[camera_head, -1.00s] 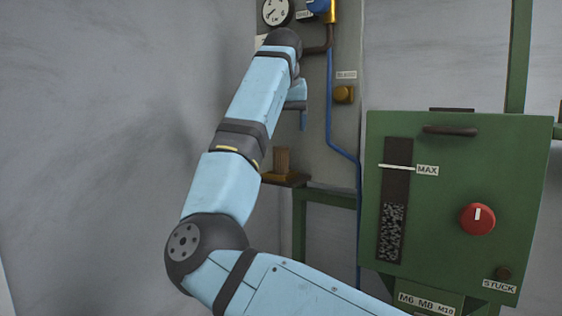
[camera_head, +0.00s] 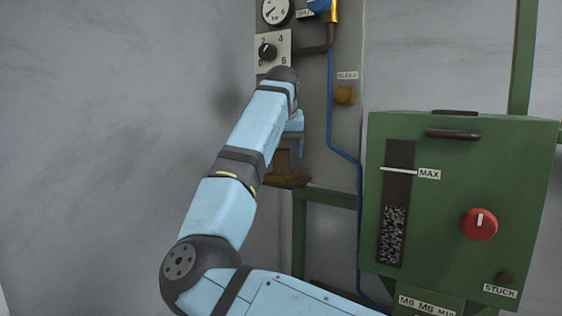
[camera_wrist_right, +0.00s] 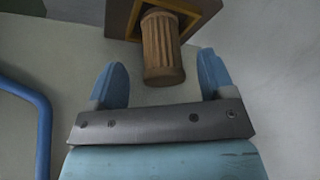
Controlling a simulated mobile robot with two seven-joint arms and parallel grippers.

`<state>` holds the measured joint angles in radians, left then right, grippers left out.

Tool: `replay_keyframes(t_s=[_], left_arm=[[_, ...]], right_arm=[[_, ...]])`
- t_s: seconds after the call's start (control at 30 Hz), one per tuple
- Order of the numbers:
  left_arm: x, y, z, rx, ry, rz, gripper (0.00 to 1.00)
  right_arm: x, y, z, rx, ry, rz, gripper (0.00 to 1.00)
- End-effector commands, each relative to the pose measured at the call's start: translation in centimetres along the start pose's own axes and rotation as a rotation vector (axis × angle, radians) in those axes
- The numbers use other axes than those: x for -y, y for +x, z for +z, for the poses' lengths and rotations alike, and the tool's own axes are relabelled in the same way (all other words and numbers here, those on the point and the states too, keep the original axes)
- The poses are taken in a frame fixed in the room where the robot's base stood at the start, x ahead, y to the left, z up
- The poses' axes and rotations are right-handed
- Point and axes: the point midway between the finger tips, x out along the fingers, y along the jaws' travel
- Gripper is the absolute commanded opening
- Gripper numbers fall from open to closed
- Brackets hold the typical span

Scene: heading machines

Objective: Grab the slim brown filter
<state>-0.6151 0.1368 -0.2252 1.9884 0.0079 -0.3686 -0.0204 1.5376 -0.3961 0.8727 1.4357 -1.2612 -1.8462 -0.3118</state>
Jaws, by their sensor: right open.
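The slim brown filter (camera_wrist_right: 162,50) is a ribbed cylinder standing in a brown square holder (camera_wrist_right: 190,12), seen in the right wrist view. In the head view the filter (camera_head: 283,164) is partly hidden behind my right gripper, above a small brown shelf (camera_head: 287,183). My right gripper (camera_wrist_right: 165,80) is open, its two blue fingers apart with the filter's near end in line with the gap between them. It also shows in the head view (camera_head: 295,145), coming down from above the filter. My left gripper is not in view.
A green box (camera_head: 500,160) with a red knob (camera_head: 479,224) stands to the right. The left side is clear up to the wall.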

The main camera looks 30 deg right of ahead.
Motion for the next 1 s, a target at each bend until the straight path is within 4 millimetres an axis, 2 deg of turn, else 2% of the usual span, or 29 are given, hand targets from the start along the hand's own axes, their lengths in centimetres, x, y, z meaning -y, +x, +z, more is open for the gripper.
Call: replay_keyframes(t_s=[0.07, 0.23, 0.5, 0.57, 0.73, 0.77, 1.0], left_arm=[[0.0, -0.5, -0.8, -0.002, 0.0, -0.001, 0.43], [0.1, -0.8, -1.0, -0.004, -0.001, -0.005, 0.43], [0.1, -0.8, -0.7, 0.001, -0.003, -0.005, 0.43], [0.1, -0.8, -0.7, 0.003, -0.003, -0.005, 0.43], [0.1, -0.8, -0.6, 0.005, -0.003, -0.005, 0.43], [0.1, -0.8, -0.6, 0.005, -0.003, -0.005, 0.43], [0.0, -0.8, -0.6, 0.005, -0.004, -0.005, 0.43]], right_arm=[[0.2, 1.1, -0.2, 0.004, -0.001, 0.0, 0.76], [0.2, 3.3, -0.2, 0.002, 0.0, 0.0, 0.76], [0.2, 3.7, -0.1, 0.001, 0.0, 0.0, 0.76], [0.2, 3.7, -0.1, 0.001, -0.001, 0.0, 0.64], [0.2, 3.7, -0.1, 0.001, -0.001, 0.0, 0.25], [0.2, 3.7, -0.1, 0.001, -0.001, 0.0, 0.23], [0.2, 3.6, -0.1, 0.001, -0.001, 0.0, 0.23]])
